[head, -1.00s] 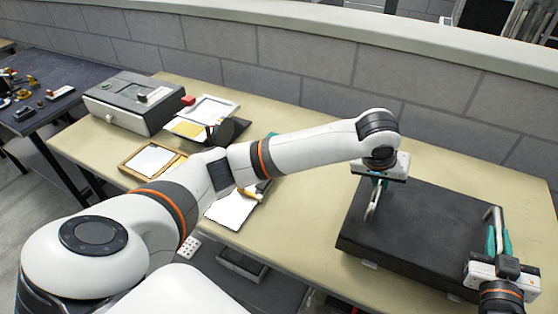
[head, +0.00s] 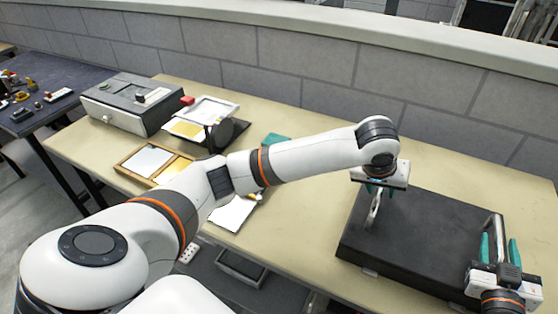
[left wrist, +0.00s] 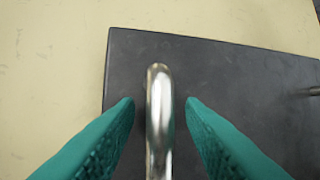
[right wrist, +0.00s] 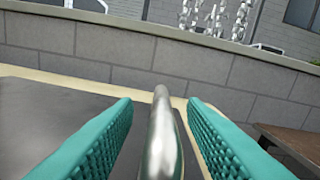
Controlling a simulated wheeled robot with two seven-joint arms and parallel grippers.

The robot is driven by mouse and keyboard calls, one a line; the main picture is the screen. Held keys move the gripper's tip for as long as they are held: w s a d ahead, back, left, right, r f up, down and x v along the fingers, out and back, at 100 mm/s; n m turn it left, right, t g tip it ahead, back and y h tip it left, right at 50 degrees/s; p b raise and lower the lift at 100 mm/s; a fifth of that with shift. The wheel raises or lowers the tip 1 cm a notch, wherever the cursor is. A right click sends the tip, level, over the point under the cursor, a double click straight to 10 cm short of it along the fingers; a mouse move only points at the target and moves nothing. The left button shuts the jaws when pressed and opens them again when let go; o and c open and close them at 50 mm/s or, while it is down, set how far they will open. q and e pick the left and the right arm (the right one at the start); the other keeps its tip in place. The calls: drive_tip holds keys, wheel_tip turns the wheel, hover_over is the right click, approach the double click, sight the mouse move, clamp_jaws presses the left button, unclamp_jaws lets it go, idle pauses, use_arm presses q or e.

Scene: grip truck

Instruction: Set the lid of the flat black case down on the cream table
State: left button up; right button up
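The flat black lid (head: 430,245) lies level at the right of the cream table (head: 300,235), with a metal handle near each end. It appears to rest on the tabletop; its underside is hidden. My left gripper (head: 374,200) is over the left handle. In the left wrist view the handle (left wrist: 158,115) stands between the teal fingers, with a gap on each side. My right gripper (head: 500,245) is at the right handle (head: 497,222). In the right wrist view that handle (right wrist: 162,130) is between spread fingers, apart from both.
A grey control box (head: 130,103), a wooden frame (head: 150,160) and white trays (head: 212,110) stand on the table's left part. A low block wall (head: 310,65) runs along the back. Bare table lies left of and behind the lid. A dark table (head: 50,90) is at far left.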

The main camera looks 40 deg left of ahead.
drive_tip(key=shift+s, duration=0.1)
use_arm(q)
drive_tip(key=v, duration=1.1)
drive_tip(key=shift+s+r, duration=0.2)
drive_tip(key=shift+r, duration=0.15)
use_arm(e)
drive_tip(key=v, duration=1.1)
drive_tip(key=shift+s+d, duration=0.2)
drive_tip(key=shift+s, duration=0.2)
